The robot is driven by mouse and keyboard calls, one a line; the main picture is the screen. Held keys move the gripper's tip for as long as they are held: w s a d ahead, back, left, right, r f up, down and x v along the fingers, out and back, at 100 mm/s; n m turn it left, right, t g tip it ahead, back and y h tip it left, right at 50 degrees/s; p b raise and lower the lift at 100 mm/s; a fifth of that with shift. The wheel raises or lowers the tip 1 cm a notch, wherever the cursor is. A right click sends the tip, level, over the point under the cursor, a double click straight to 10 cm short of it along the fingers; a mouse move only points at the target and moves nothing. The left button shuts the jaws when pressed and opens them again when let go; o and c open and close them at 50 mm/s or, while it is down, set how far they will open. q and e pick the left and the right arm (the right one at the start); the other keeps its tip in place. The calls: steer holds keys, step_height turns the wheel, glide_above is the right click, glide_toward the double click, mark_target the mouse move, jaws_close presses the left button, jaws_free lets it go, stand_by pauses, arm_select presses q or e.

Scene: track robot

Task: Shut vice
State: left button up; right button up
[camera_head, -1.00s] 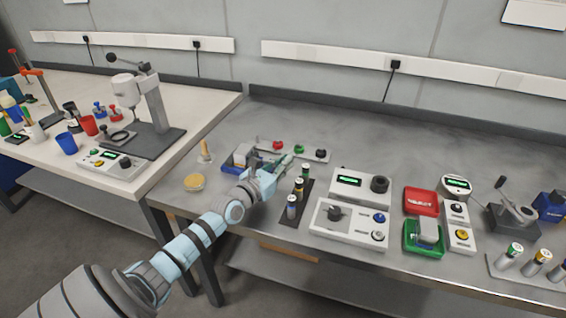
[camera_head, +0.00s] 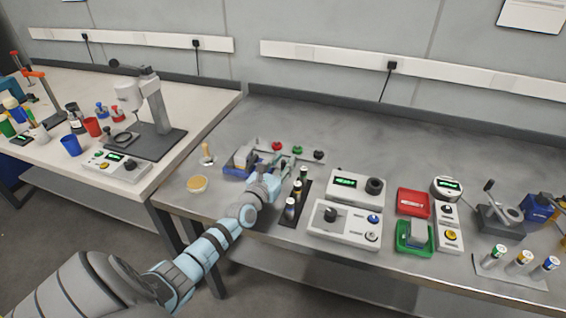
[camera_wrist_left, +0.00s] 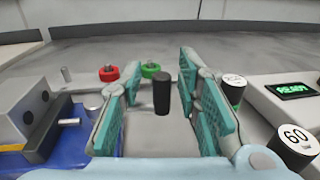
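A blue-based fixture with a grey metal block, apparently the vice (camera_head: 236,163), stands on the grey bench at the left. In the left wrist view the fixture (camera_wrist_left: 22,112) fills the left side, with bolted dark faces and metal rods. My left gripper (camera_head: 281,168) is close beside its right side and partly covers the area. The gripper's teal fingers (camera_wrist_left: 158,105) are apart. A black upright cylinder (camera_wrist_left: 162,93) shows between them, with no visible contact. I cannot tell whether it belongs to the vice. The jaw gap is unclear. My right gripper is out of view.
A rack of capped cylinders (camera_head: 290,208) stands close right of my gripper. Red (camera_head: 277,146) and green (camera_head: 297,150) knobs are behind it. Boxes with dials (camera_head: 345,225) stand further right. The bench's back is clear.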

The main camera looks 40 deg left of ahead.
arm_select(q)
steer(key=shift+s, duration=0.15)
steer(key=s, duration=0.4)
steer(key=s+d, duration=0.1)
steer(key=s, duration=0.2)
steer(key=shift+s+d, duration=0.1)
steer(key=shift+f, duration=0.1)
stand_by(0.4)
